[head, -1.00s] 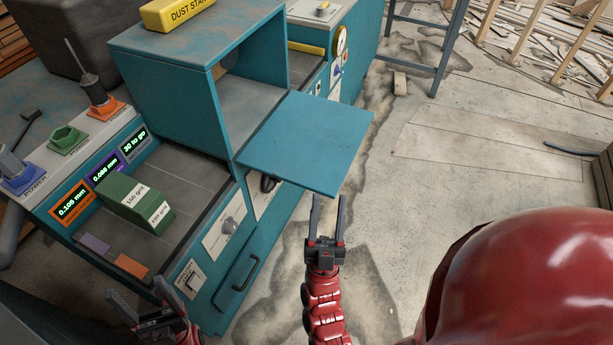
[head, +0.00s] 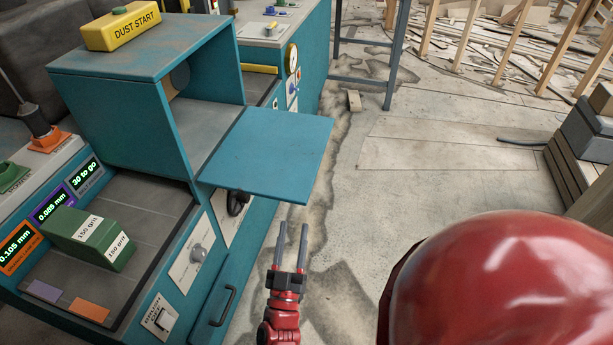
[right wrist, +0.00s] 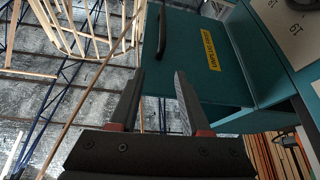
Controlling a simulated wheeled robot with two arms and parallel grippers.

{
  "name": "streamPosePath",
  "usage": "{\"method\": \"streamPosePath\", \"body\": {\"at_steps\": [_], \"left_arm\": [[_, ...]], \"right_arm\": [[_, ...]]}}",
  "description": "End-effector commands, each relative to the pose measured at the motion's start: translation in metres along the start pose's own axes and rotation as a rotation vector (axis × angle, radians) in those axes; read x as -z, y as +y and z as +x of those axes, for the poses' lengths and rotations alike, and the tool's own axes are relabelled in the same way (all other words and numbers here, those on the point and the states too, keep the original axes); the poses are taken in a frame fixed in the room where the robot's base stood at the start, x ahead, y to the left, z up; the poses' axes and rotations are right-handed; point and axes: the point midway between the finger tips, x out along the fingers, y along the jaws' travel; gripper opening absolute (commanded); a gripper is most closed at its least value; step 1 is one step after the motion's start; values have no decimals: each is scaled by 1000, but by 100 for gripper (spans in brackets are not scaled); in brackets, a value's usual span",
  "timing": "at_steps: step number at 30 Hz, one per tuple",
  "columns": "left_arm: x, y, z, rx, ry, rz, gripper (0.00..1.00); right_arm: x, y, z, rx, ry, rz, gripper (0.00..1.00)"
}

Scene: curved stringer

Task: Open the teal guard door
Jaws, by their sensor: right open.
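The teal guard door (head: 268,152) is a flat panel standing out roughly level from the lower edge of the teal box's (head: 128,123) opening. The opening is uncovered, with a grey interior. My right gripper (head: 293,224) is open and empty, its fingers pointing at the door's near outer edge, seemingly a little below it. In the right wrist view, the door (right wrist: 195,60) shows its other face, with a dark bar handle (right wrist: 162,32) and a yellow label (right wrist: 211,50). The handle is beyond the open fingers (right wrist: 157,78), apart from them. My left gripper is out of view.
A yellow dust start block (head: 122,26) sits on the box. A green grit block (head: 88,238) lies on the grey bed at left. A black knob (head: 237,202) is under the door, and a drawer handle (head: 222,306) below. The floor (head: 400,220) to the right is mostly clear.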

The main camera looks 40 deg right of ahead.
Motion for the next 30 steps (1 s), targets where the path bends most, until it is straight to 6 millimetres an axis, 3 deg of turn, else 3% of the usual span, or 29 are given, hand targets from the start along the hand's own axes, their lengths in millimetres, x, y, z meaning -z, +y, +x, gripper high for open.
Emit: {"method": "streamPosePath", "body": {"at_steps": [1,3,8,24,30], "left_arm": [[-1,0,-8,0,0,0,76],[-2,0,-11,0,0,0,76],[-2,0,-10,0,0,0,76],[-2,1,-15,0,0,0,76],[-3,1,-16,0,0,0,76]], "right_arm": [[-15,-1,-4,-4,-39,-23,47],[-23,-2,-5,-3,-77,-49,47],[-26,-2,6,-6,-94,-65,47],[-37,-1,126,-6,-90,-62,47],[-40,-1,157,-4,-92,-62,47]]}}
